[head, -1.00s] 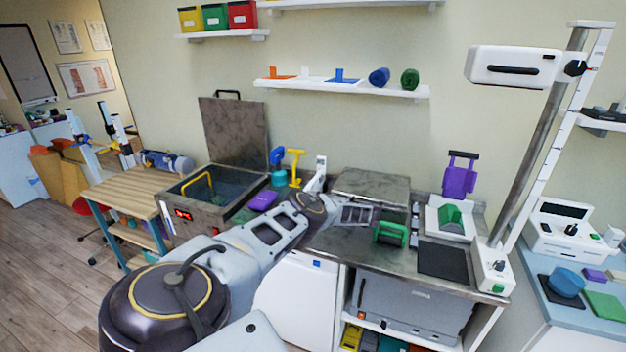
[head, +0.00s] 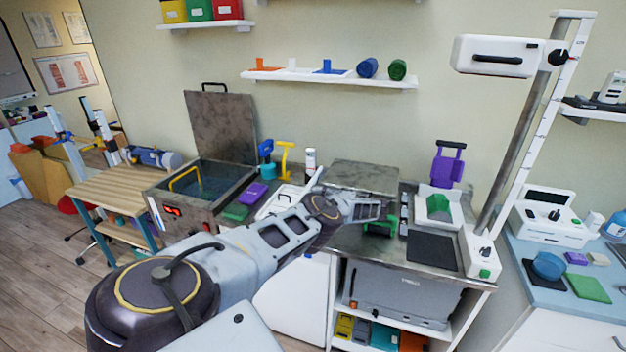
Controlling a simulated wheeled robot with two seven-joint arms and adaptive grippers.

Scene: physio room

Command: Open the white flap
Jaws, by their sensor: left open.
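A white front panel (head: 297,303) is under the counter, left of the grey case; it looks closed, and my arm hides part of its upper edge and left side. I cannot tell for certain that it is the white flap. My left gripper (head: 372,210) is open and empty, reaching over the counter above and to the right of this panel, apart from it. It partly covers a green block-like object (head: 381,229). My right gripper is not in view.
The grey counter (head: 345,240) carries a raised slab (head: 362,177), a black mat (head: 432,250) and a white tray (head: 452,200). A grey case (head: 395,295) sits on the shelf below. A tall white stand (head: 480,262) rises at right.

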